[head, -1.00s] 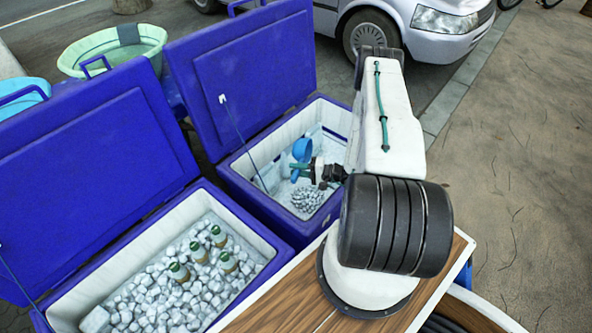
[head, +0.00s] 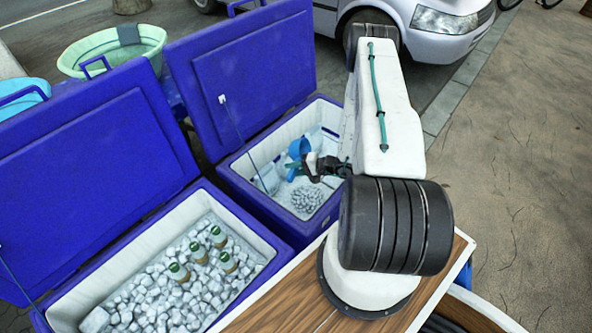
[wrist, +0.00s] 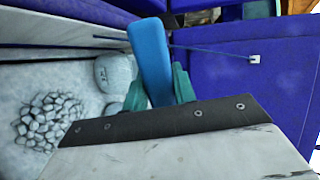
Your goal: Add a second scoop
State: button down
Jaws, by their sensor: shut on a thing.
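A blue scoop (head: 299,149) is held above the inside of the right-hand blue cooler (head: 262,219). My gripper (head: 309,166) is shut on the scoop. In the wrist view the scoop's blue handle (wrist: 149,58) stands between the green fingers of my gripper (wrist: 158,84); the scoop's bowl cannot be made out there. A heap of grey-white ice lumps (head: 306,199) lies on the pale floor of this cooler, below my gripper. The heap also shows at the left of the wrist view (wrist: 48,122). Whether the scoop holds ice cannot be told.
The left-hand open cooler (head: 268,246) holds ice and several green-capped bottles (head: 199,253). Both raised lids (head: 245,75) stand behind. A pale rounded lump (wrist: 115,72) lies near the cooler wall. A green tub (head: 110,45) and a car (head: 420,25) are beyond.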

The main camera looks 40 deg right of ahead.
jog(key=shift+w+a+r+m+g+h, duration=0.1)
jog(key=shift+w+a+m+g+h, duration=0.2)
jog(key=shift+g+h, duration=1.2)
jog(key=shift+w+a+r+n+g+h, duration=0.1)
jog(key=shift+w+g+h, duration=0.45)
jog(key=shift+g, duration=1.8)
jog(key=shift+w+a+r+m+g+h, duration=0.1)
jog(key=shift+w+a+m+g+h, duration=0.1)
jog(key=shift+g+h, duration=1.35)
jog(key=shift+g+y, duration=0.3)
jog(key=shift+g, duration=0.2)
